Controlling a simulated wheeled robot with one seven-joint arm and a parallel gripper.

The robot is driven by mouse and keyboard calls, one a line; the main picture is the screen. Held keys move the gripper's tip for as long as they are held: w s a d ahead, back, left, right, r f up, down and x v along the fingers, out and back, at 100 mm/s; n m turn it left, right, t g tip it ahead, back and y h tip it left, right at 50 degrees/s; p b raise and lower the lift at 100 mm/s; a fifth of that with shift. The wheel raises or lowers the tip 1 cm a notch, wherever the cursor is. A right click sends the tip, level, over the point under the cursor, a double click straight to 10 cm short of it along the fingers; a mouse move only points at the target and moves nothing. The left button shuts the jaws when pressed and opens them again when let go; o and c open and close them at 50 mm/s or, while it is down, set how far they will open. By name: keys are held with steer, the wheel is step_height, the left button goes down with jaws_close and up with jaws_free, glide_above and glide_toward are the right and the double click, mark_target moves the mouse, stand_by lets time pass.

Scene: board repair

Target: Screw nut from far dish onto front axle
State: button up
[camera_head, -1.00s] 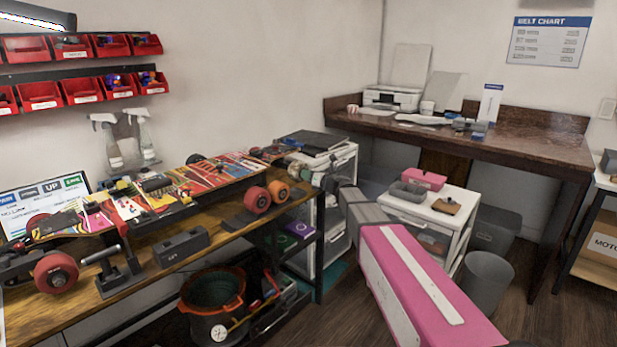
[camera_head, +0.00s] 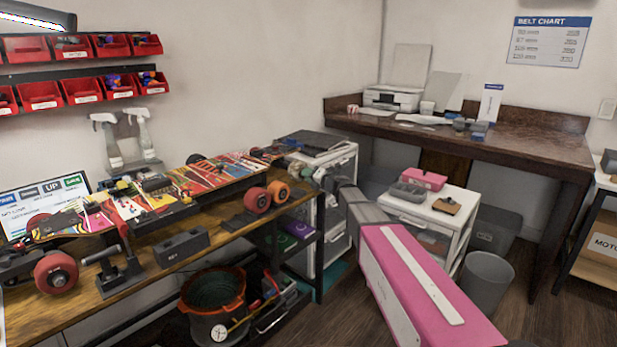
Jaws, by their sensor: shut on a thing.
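A skateboard with a colourful deck (camera_head: 215,177) lies on the wooden workbench (camera_head: 205,240). My arm reaches from the lower right to the bench's far right end. My gripper (camera_head: 297,167) is small there, beyond the orange wheel, and partly hidden by my wrist. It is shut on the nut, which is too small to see. I cannot make out the far dish clearly.
A grey block (camera_head: 181,248) and a black stand (camera_head: 114,274) are at the bench's front edge. Another red wheel (camera_head: 56,271) is at the left. A bucket (camera_head: 213,305) sits below.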

steer(key=o, duration=0.9)
steer(key=shift+c, duration=1.2)
steer(key=n, duration=0.3)
steer(key=shift+n, duration=1.2)
